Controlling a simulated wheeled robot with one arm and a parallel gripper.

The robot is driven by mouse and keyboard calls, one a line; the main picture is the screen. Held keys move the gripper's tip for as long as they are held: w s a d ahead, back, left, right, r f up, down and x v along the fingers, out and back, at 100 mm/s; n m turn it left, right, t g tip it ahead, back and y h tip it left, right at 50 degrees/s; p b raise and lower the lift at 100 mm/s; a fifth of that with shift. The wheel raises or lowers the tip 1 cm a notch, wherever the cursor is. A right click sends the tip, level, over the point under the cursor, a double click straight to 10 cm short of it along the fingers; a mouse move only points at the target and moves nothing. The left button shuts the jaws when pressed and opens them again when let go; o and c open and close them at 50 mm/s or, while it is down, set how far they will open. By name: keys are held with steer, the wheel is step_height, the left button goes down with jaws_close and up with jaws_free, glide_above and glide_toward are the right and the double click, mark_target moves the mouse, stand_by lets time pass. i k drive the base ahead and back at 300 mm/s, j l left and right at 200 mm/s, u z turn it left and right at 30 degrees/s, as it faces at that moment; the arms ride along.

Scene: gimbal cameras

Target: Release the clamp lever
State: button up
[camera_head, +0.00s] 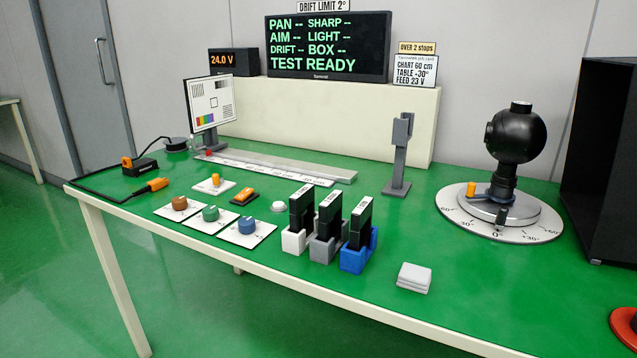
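A black ball-shaped camera (518,136) stands on a short post on a grey turntable (514,212) at the right of the table. The turntable sits on a white dial plate (452,202) marked in degrees. An orange upright piece (478,188) stands at the turntable's left edge, and a small dark lever-like part (502,216) stands at its front, near the 0° mark. I cannot tell which of these is the clamp lever. My gripper is not in view.
Three upright black modules (330,216) stand in holders at the front middle. Colored knobs (210,213) and a test chart (209,104) are at left. A tall black box (602,150) stands at right. The display (330,46) reads TEST READY.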

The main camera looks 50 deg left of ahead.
mark_target(216, 180)
steer(key=u, duration=2.55)
